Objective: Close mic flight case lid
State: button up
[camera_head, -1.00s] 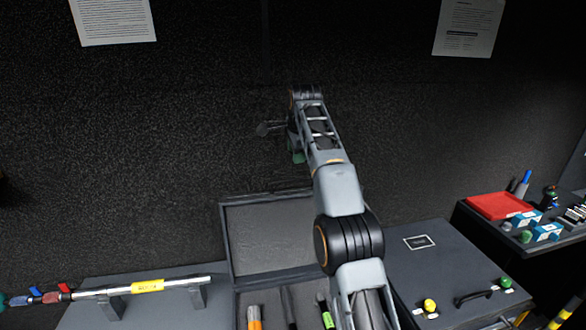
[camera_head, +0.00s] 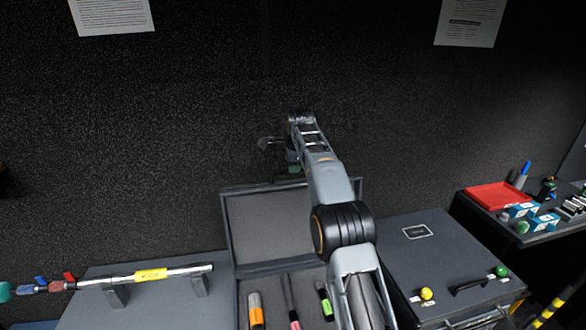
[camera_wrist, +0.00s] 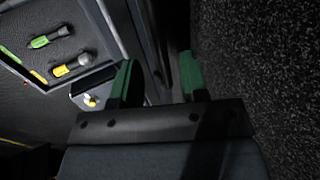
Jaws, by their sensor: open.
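The mic flight case (camera_head: 240,306) stands open on the counter. Its grey-lined lid (camera_head: 270,228) stands raised at the back, near the wall. Several microphones with orange, pink and green bands lie in the foam. My gripper (camera_head: 290,158) is above and behind the lid's top edge, partly hidden by my arm. In the wrist view my gripper (camera_wrist: 158,80) is open, with two green-padded fingers apart and nothing clearly between them. The case interior with microphones (camera_wrist: 72,64) shows at the left there. Whether a finger touches the lid cannot be told.
A closed dark case (camera_head: 440,262) with yellow and green knobs stands right of the open one. A rod with a yellow label (camera_head: 150,275) rests on brackets at the left. The dark textured wall (camera_wrist: 260,80) is close behind my gripper.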

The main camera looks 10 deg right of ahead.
jog(key=shift+x, duration=1.45)
grip_shut()
